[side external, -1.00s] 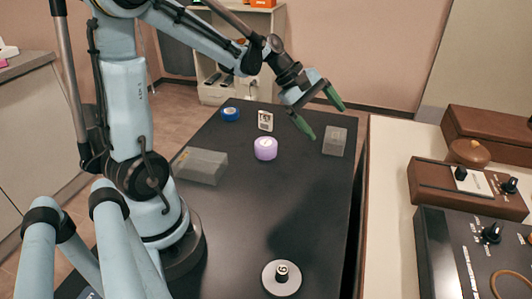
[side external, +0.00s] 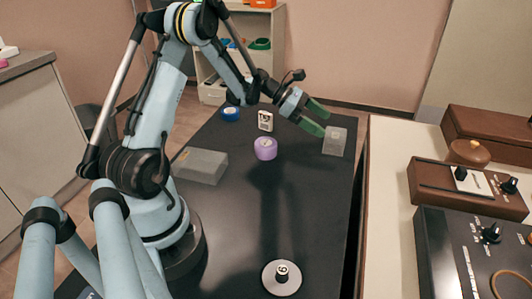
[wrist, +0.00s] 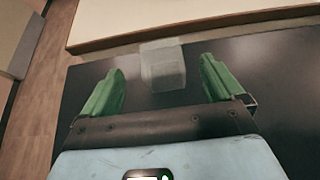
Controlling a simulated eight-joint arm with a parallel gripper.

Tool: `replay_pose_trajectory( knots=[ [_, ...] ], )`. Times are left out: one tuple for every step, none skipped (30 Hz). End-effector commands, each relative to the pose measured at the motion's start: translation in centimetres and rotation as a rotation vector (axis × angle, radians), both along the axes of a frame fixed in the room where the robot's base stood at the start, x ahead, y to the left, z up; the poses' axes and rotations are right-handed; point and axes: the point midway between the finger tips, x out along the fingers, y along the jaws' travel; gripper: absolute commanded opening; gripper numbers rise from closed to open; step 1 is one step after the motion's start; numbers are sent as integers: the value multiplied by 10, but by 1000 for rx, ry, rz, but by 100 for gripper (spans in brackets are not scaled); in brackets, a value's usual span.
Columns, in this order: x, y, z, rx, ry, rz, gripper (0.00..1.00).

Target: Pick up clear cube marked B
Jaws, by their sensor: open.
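The clear cube (side external: 335,142) is a translucent block at the far right of the black table, close to its right edge. Its marking is not readable. In the wrist view the cube (wrist: 163,66) lies ahead of and between my fingers. My gripper (side external: 320,119) is open and empty, with green fingers just left of and near the cube. In the wrist view both fingers of my gripper (wrist: 161,82) are spread apart, and the cube sits at about the level of their tips. I cannot tell whether anything touches.
A purple round object (side external: 265,149), a small white marked block (side external: 265,121), a blue roll (side external: 230,114) and a larger clear box (side external: 200,165) stand left of the cube. A round white disc with a black knob (side external: 282,277) is at the front. A counter with brown boxes is at right.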

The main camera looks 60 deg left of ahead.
Motion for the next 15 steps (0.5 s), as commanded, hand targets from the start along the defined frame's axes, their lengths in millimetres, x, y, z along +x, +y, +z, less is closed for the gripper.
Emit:
replay_pose_trajectory(
  knots=[
    [4, -6, -5, 1, 1, -4, 94],
    [7, -9, -8, 1, 1, -4, 94],
    [10, -12, -12, 0, 1, -3, 94],
    [13, -15, -14, 1, 0, -4, 94],
    [15, -18, -15, 1, 1, -4, 94],
    [18, -20, -17, 1, 0, -4, 94],
    [20, -21, -19, 1, 0, -3, 94],
    [21, -23, -20, 1, 0, -3, 94],
    [22, -24, -21, 1, 0, -3, 94],
    [23, -25, -21, 1, 0, -3, 94],
    [23, -25, -21, 1, 0, -1, 94],
    [23, -25, -21, 1, 0, -1, 94],
    [23, -25, -21, 1, 0, -1, 94],
    [23, -25, -21, 1, 0, -1, 94],
    [23, -25, -21, 2, 1, -1, 94]
  ],
)
